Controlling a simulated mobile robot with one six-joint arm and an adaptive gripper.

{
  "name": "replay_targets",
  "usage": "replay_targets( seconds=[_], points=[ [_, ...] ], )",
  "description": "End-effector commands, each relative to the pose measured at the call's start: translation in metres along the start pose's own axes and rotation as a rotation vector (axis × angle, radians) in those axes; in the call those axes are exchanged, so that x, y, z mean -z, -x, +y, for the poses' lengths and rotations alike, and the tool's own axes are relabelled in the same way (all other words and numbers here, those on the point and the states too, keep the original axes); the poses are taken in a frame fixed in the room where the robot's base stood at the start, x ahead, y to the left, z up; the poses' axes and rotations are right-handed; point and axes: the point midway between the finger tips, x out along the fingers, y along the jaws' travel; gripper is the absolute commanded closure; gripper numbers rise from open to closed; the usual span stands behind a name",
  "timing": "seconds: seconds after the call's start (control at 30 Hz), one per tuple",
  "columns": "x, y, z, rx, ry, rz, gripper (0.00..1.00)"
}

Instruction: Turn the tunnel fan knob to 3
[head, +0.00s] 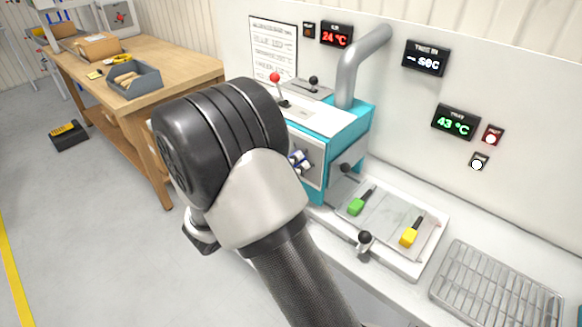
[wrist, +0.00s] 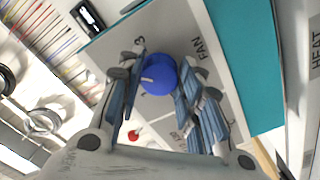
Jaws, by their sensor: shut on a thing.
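The blue fan knob (wrist: 158,74) sits on the grey panel (wrist: 228,75) of the teal machine in the wrist view. A white mark on its face points toward the left of that view. A "3" is printed up and left of the knob, and "FAN" to its right. My gripper (wrist: 160,82) has its blue-padded fingers on both sides of the knob and is shut on it. In the head view the fingers (head: 299,161) show at the machine's front panel. My own wrist hides the knob there.
The teal machine (head: 358,130) carries a red-topped lever (head: 275,78) and a grey duct (head: 357,62). A tray (head: 385,217) with green and yellow handled tools and a wire rack (head: 495,285) lie to the right. A wooden workbench (head: 185,72) stands at left, with open floor before it.

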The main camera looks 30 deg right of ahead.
Motion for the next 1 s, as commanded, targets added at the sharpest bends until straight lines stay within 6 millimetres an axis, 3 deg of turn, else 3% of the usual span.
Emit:
replay_targets(
  seconds=[0.6, 1.0],
  points=[
    [0.0006, 0.0, -0.0023, -0.001, -0.561, 0.0, 0.91],
    [0.0011, 0.0, -0.003, -0.001, -0.776, 0.0, 0.91]
  ],
)
